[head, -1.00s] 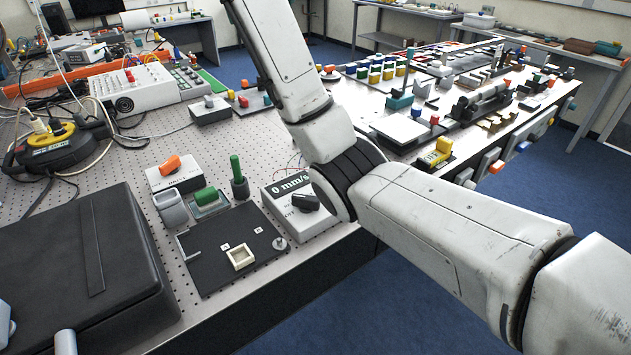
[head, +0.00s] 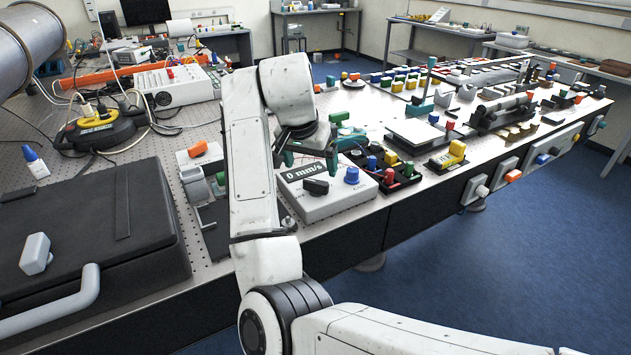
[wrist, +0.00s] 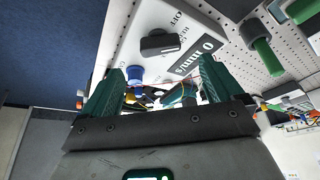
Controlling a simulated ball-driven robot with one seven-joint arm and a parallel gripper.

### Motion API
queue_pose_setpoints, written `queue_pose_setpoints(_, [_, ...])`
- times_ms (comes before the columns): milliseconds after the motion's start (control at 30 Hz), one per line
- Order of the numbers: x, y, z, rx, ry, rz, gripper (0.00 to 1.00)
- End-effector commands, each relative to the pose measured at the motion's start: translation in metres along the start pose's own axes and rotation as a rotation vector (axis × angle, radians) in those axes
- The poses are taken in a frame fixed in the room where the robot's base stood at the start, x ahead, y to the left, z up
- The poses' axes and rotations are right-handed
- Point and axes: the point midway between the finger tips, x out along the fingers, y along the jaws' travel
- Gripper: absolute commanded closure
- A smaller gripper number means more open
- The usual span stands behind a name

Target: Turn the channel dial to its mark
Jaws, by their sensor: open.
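A white meter box (head: 325,192) reading "0 mm/s" sits near the table's front edge. It bears a black knob (head: 316,187) and a blue knob (head: 351,175). Which one is the channel dial I cannot read for certain. In the wrist view the black knob (wrist: 160,44) has a pointer bar, with "OFF" lettering beside it. My gripper (head: 310,156) is open and empty behind and above the box's display. In the wrist view, its green fingers (wrist: 160,84) are spread apart, with the blue knob (wrist: 136,75) beyond them, nearer the left finger. Neither finger visibly touches a knob.
A tray of coloured knobs (head: 388,168) stands right of the box. A black case (head: 90,235) fills the near left. Blue floor (head: 430,270) lies open in front of the table.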

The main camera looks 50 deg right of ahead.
Motion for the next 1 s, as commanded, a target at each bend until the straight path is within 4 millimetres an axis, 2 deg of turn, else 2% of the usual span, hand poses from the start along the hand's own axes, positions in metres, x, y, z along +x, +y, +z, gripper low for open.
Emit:
queue_pose_setpoints(200, [0.041,0.001,0.0,-0.001,-0.002,0.002,0.06])
queue_pose_setpoints(400, [0.067,0.0,0.0,-0.001,-0.001,0.0,0.06])
queue_pose_setpoints(600, [0.077,0.0,-0.001,0.001,0.001,-0.002,0.06])
queue_pose_setpoints(833, [0.078,0.0,-0.001,0.0,0.0,-0.002,0.06])
queue_pose_setpoints(1000, [0.078,0.0,-0.001,0.0,0.0,-0.002,0.21])
